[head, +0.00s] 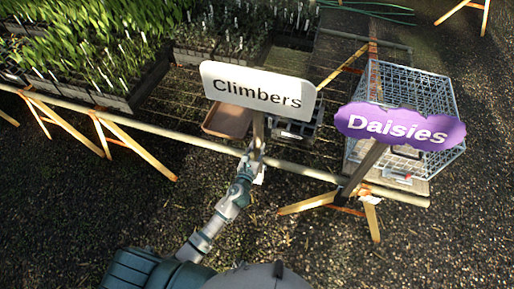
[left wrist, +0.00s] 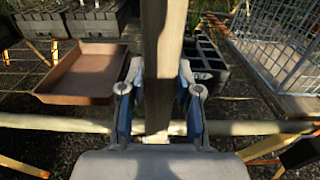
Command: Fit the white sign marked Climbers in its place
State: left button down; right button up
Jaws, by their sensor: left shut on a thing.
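The white sign marked Climbers (head: 258,88) stands upright on a wooden stake in the head view, in front of the slatted bench. My left gripper (head: 256,160) is shut on its stake, below the board. In the left wrist view the stake (left wrist: 163,60) runs down between the two fingers of the left gripper (left wrist: 160,105). The stake's lower end shows just past the fingers, and I cannot tell whether it touches anything. The sign's place cannot be made out for sure. My right gripper is not in view.
A purple Daisies sign (head: 400,127) stands to the right, before a wire basket (head: 425,90). A brown tray (head: 228,121) and a black crate (left wrist: 208,62) lie on the bench behind the stake. Plant trays (head: 120,100) fill the left. The bench's front rail (head: 130,117) crosses near my gripper.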

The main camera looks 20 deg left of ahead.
pick_arm(q)
jog(key=shift+f, duration=0.4)
jog(key=c, duration=0.7)
grip_release()
jog(key=shift+f, duration=0.1)
jog(key=s, duration=1.2)
jog(key=shift+a, duration=0.2)
